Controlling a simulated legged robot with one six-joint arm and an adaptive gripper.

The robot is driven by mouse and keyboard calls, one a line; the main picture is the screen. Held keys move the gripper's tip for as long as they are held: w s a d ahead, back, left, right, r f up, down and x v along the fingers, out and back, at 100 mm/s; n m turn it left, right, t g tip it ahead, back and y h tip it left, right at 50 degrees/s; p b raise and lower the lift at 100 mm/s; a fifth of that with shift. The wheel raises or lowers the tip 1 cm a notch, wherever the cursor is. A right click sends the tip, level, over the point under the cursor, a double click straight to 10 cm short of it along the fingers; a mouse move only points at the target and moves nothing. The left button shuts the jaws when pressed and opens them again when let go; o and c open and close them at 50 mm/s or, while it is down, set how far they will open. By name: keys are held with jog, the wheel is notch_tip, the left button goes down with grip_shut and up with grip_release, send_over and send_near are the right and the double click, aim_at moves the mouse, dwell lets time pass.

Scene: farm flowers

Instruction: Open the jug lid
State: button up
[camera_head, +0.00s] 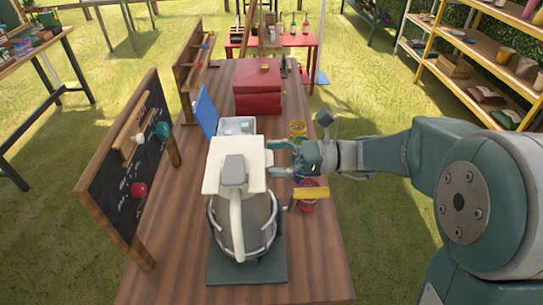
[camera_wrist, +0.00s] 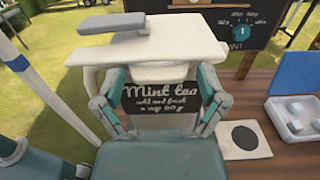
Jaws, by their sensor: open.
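The jug (camera_head: 245,222) stands upright on a dark mat, with a grey body, a metal frame and a white handle towards me. Its white, slab-like top (camera_head: 222,178) carries a grey tab (camera_head: 235,170). The wrist view shows the white top (camera_wrist: 150,48) and grey tab (camera_wrist: 112,22) close up; the top looks level. My gripper (camera_head: 272,160) is open at the right side of the white top. In the wrist view its teal fingers (camera_wrist: 160,88) spread below the top's edge, around a dark "Mint tea" sign (camera_wrist: 158,104). I cannot tell whether they touch the jug.
A chalkboard with knobs (camera_head: 125,165) stands left. A red box (camera_head: 258,90) stands farther back. Small colourful cups (camera_head: 298,128) are near my gripper. The table front-left is clear.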

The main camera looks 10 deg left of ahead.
aim_at(250, 155)
jog(key=shift+a, duration=0.35)
jog(key=shift+d, duration=0.15)
grip_shut()
jog(key=shift+r, duration=0.1)
jog(key=shift+s+a+r+h, duration=0.1)
jog(key=shift+a+r+h, duration=0.15)
jog(key=shift+r+h, duration=0.85)
jog(key=a+r+h, duration=0.1)
jog(key=r+h, duration=0.1)
jog(key=a+r+t+h, duration=0.1)
jog(key=r+h, duration=0.1)
jog(key=s+a+r+h, duration=0.1)
jog(key=h, duration=0.1)
jog(key=shift+a+r+t, duration=0.2)
jog(key=shift+r+t, duration=0.2)
jog(key=a+r+h, duration=0.2)
jog(key=a+h, duration=0.1)
jog(key=s+a+t+h, duration=0.1)
jog(key=a+h, duration=0.1)
jog(key=shift+r, duration=0.4)
jog(key=shift+s+a+r+t+h, duration=0.1)
jog(key=shift+s+a+t+h, duration=0.2)
jog(key=shift+a+h, duration=0.6)
